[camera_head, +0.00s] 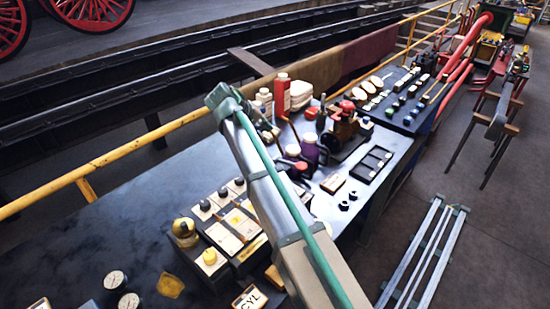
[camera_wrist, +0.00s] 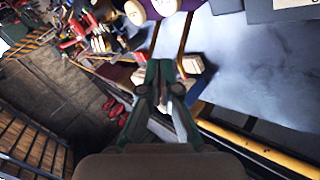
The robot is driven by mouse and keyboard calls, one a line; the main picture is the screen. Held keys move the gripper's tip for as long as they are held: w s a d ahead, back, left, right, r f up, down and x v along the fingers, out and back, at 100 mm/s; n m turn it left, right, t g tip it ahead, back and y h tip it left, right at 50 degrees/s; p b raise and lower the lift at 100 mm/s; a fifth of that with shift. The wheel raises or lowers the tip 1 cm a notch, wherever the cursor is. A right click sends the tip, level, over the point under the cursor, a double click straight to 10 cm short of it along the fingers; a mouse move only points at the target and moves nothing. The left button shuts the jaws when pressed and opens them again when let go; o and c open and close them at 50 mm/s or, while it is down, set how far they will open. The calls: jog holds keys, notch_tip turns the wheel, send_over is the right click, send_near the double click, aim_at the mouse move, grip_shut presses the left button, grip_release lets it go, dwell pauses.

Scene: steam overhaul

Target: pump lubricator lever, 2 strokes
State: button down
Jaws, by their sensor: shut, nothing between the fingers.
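My gripper (camera_wrist: 162,66) shows in the wrist view with its two green fingers brought together at the tips, nothing held between them. A pale, tan-edged block (camera_wrist: 191,65) appears just to the right of the tips; I cannot tell whether they touch. In the head view my arm reaches across the bench to the upper left, and the fingers cannot be made out. I cannot surely identify the lubricator or its lever. A dark red and black fitting (camera_head: 344,122) stands on the bench right of my arm, and a thin brown rod (camera_head: 290,127) leans nearer to it.
The bench (camera_head: 120,225) is crowded around my arm with bottles, a red container (camera_head: 283,92), purple-bodied jars (camera_head: 309,148) and labelled boxes (camera_head: 223,238). A yellow rail (camera_head: 130,150) runs along its far side. Its left part is mostly clear. Gauges (camera_head: 116,280) lie at the near left.

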aim_at(274, 158)
jog(key=shift+s+d+f+b, duration=0.3)
jog(key=shift+f+b, duration=0.35)
jog(key=shift+f, duration=0.7)
jog(key=shift+s+d+f+b, duration=0.3)
jog(key=shift+f+b, duration=0.35)
jog(key=shift+f, duration=0.75)
jog(key=shift+s+d+f+b, duration=0.2)
jog(key=shift+d+f+b, duration=0.35)
jog(key=shift+f, duration=0.8)
jog(key=shift+a+f, duration=0.15)
jog(key=shift+s+f, duration=0.1)
jog(key=shift+f, duration=0.15)
jog(key=shift+f+b, duration=0.2)
jog(key=shift+b, duration=0.1)
jog(key=shift+s+d+f, duration=0.3)
jog(key=shift+s+f, duration=0.1)
jog(key=shift+f, duration=0.3)
jog(key=shift+d+f+b, duration=0.15)
jog(key=shift+f+b, duration=0.1)
jog(key=shift+b, duration=0.1)
jog(key=shift+s+f, duration=0.1)
jog(key=shift+f, duration=0.2)
jog(key=shift+r, duration=0.1)
